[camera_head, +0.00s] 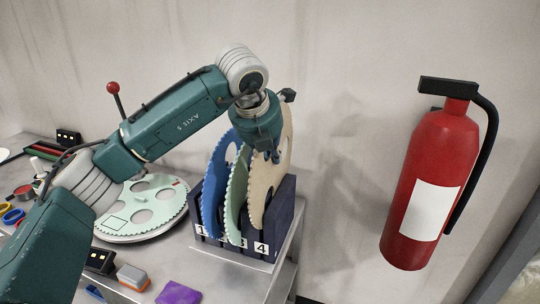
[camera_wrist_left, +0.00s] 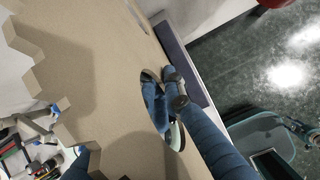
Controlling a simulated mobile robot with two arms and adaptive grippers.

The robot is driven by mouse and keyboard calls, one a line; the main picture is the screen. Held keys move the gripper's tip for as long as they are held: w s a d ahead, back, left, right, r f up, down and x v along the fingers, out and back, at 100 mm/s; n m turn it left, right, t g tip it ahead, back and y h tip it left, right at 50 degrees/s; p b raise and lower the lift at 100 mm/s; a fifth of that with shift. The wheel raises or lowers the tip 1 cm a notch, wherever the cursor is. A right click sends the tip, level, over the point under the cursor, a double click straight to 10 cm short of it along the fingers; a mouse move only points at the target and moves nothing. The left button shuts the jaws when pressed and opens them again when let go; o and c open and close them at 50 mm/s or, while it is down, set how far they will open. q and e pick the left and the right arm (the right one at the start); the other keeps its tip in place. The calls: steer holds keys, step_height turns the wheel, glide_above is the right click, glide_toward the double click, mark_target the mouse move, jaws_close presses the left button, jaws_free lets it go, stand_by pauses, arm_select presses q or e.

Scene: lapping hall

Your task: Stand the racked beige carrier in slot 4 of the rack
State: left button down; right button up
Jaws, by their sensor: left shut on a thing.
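The beige carrier (camera_head: 284,150), a toothed disc, stands upright at the right end of the dark blue rack (camera_head: 284,212), its lower edge behind the label 4. I cannot tell whether it is fully seated. My left gripper (camera_head: 272,150) is shut on it at its upper part, coming from above. In the left wrist view the beige carrier (camera_wrist_left: 95,65) fills the left and middle, and my left gripper (camera_wrist_left: 166,105) shows at a hole in it. A blue carrier (camera_head: 212,185) and a green carrier (camera_head: 236,200) stand in the rack to its left. My right gripper is out of view.
A round plate with a pale green carrier (camera_head: 118,204) lies left of the rack. A purple cloth (camera_head: 178,293) and a grey-orange block (camera_head: 132,277) lie in front. A red fire extinguisher (camera_head: 428,185) hangs on the wall at right. The bench ends just right of the rack.

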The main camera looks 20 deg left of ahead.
mark_target(270, 176)
arm_select(q)
steer(key=shift+f+b, duration=0.75)
steer(key=shift+f, duration=0.15)
steer(key=shift+f, duration=0.1)
steer(key=shift+f, duration=0.1)
steer(key=shift+a+f+b, duration=0.15)
steer(key=shift+f+b, duration=0.15)
steer(key=shift+b, duration=0.1)
steer(key=shift+f+b, duration=0.4)
steer(key=shift+f, duration=0.1)
steer(key=shift+f, duration=0.15)
steer(key=shift+f+b, duration=0.2)
steer(key=shift+b, duration=0.1)
steer(key=shift+f+b, duration=0.65)
steer(key=shift+f, duration=0.2)
steer(key=shift+f+b, duration=0.8)
steer(key=shift+f, duration=0.2)
